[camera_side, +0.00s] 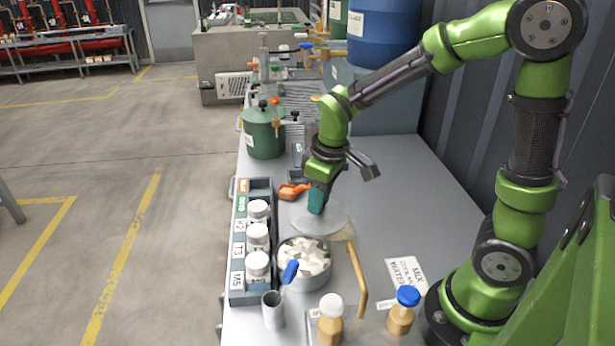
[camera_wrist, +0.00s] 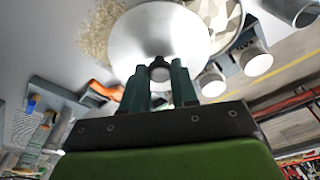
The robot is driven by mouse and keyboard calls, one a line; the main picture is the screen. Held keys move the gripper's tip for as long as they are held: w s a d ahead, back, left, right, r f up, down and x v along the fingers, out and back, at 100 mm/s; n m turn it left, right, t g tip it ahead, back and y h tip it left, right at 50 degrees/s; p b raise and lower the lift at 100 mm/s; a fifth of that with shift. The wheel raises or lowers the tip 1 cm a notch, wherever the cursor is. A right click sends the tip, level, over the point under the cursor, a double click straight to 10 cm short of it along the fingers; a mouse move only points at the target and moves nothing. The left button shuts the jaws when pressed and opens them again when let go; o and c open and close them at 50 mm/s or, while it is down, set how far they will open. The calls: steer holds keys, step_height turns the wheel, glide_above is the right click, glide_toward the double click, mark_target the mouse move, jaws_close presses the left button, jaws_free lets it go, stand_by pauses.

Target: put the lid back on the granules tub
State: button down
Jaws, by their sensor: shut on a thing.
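My gripper (camera_side: 317,208) is shut on the small knob of a round, pale grey lid (camera_side: 335,222). In the wrist view, the teal fingers (camera_wrist: 160,78) close on the knob, and the lid (camera_wrist: 150,30) spreads out beyond them. A round metal tub (camera_side: 307,283) filled with white, chunky pieces stands just in front of the lid in the side view, with its top open. In the wrist view, the tub (camera_wrist: 222,15) is at the upper right, partly hidden by the lid's edge. The lid's exact height over the bench is hard to tell.
Beige granules (camera_wrist: 103,30) lie beside the lid, partly hidden by it. A rack (camera_side: 238,262) with white-capped jars stands left of the tub. An orange scoop (camera_side: 292,191), a metal cup (camera_side: 273,312), a tan handle (camera_side: 357,282) and two capped bottles are close by.

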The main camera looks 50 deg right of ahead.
steer(key=s+a+r+n, duration=0.1)
steer(key=a+r+n, duration=0.2)
steer(key=a, duration=0.4)
steer(key=shift+n+y, duration=0.3)
steer(key=shift+n, duration=0.1)
steer(key=shift+s+d+f, duration=0.1)
steer(key=shift+s+f, duration=0.05)
steer(key=shift+f, duration=1.55)
steer(key=shift+s+f, duration=0.1)
steer(key=shift+f, duration=1.6)
steer(key=shift+f, duration=0.15)
steer(key=shift+c, duration=1.6)
jaws_free()
step_height(320, 180, up, 7)
